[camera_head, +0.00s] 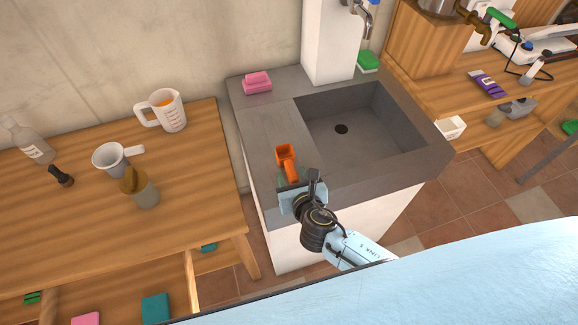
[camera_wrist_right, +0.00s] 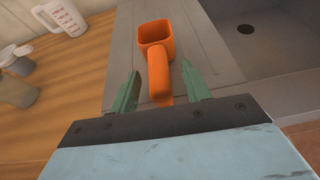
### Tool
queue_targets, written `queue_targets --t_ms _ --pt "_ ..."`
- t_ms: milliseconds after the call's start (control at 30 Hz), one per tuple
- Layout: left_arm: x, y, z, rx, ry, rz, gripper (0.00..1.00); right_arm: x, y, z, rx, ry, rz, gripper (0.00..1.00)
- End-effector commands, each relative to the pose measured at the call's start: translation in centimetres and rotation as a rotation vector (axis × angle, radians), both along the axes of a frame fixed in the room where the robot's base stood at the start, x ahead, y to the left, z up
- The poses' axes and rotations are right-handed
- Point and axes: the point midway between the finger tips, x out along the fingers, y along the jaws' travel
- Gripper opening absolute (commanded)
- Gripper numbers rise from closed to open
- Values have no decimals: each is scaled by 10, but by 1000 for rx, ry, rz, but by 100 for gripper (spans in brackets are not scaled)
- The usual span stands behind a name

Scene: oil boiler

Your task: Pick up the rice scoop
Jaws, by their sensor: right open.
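The orange rice scoop (camera_head: 286,157) lies on the grey sink counter, left of the basin, with its handle pointing toward me. In the right wrist view the scoop (camera_wrist_right: 155,34) has its square cup farther away and its handle running between my fingers. My right gripper (camera_head: 293,183) is at the counter's front edge by the handle end. In the right wrist view the right gripper (camera_wrist_right: 158,88) is open, with one green finger on each side of the handle and a gap on both sides. My left gripper is not in view.
The sink basin (camera_head: 366,129) is right of the scoop. A pink sponge (camera_head: 257,82) lies at the counter's back left. A wooden table (camera_head: 80,215) at the left holds a measuring jug (camera_head: 166,112), a metal cup (camera_head: 110,160) and a jar (camera_head: 141,191). The counter around the scoop is clear.

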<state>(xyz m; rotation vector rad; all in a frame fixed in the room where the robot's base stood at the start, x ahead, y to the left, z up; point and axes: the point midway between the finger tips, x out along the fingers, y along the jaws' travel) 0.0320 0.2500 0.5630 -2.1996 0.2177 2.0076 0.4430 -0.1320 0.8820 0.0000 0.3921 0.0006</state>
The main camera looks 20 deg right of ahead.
Motion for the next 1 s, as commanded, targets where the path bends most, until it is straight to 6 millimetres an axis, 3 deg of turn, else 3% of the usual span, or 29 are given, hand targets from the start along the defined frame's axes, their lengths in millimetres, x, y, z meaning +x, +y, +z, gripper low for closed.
queue_targets --t_ms 133,433,800,1000 --pt "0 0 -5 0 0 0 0 18 0 -8 0 -1 -1 47" --pt "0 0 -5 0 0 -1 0 22 0 -9 0 0 -1 47" --pt "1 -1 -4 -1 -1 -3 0 21 -1 -9 0 0 -1 0" --pt "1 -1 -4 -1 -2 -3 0 22 -1 -8 0 -1 -1 0"
